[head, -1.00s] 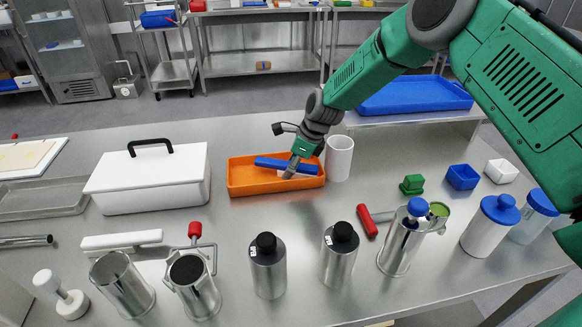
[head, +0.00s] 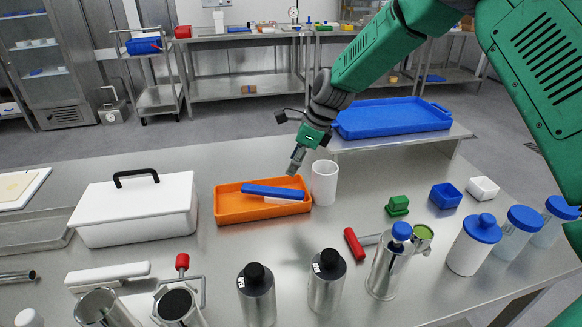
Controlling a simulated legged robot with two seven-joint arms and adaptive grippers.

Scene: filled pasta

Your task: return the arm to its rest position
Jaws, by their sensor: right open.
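My right arm comes in from the upper right. Its gripper (head: 296,160) is open and empty, above the right end of the orange tray (head: 232,213) and close to the white cup (head: 324,183). A blue-handled item (head: 272,191) with a white part lies in the orange tray, apart from the gripper. My left gripper does not show.
A raised shelf with a blue tray (head: 392,118) stands behind the arm. A white lidded box (head: 134,209) is at left. Metal bottles (head: 326,282), a shaker (head: 388,268) and blue-lidded jars (head: 473,247) stand along the front. Small green (head: 397,206) and blue (head: 445,196) containers sit right.

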